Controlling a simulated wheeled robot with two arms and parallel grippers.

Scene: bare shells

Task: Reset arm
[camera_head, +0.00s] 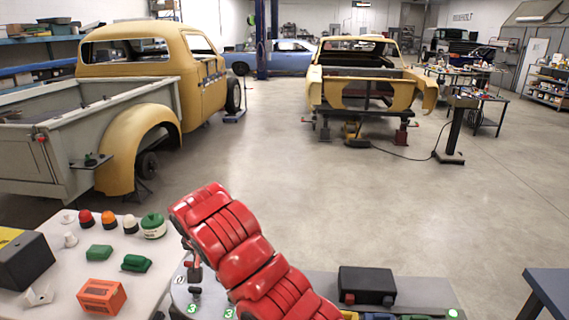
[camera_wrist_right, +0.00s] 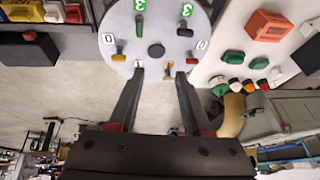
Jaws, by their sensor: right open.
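My right gripper (camera_wrist_right: 160,74) is open in the right wrist view, its two dark fingers apart with nothing seen between them. Its fingertips reach the edge of a round grey disc (camera_wrist_right: 172,32) that carries numbered labels and small coloured knobs. I cannot tell whether the fingers touch the disc or a knob. In the head view a red segmented arm, which looks like mine, crosses the bottom middle and hides most of the disc (camera_head: 180,295). The right gripper's fingers cannot be made out there. My left gripper is in neither view.
A white tabletop (camera_head: 65,285) at lower left holds an orange block (camera_head: 101,296), green blocks, several coloured buttons and a dark box (camera_head: 22,262). A black box (camera_head: 367,285) stands at bottom centre. A dark table corner (camera_head: 550,288) is at lower right. Open floor (camera_head: 300,190) lies beyond.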

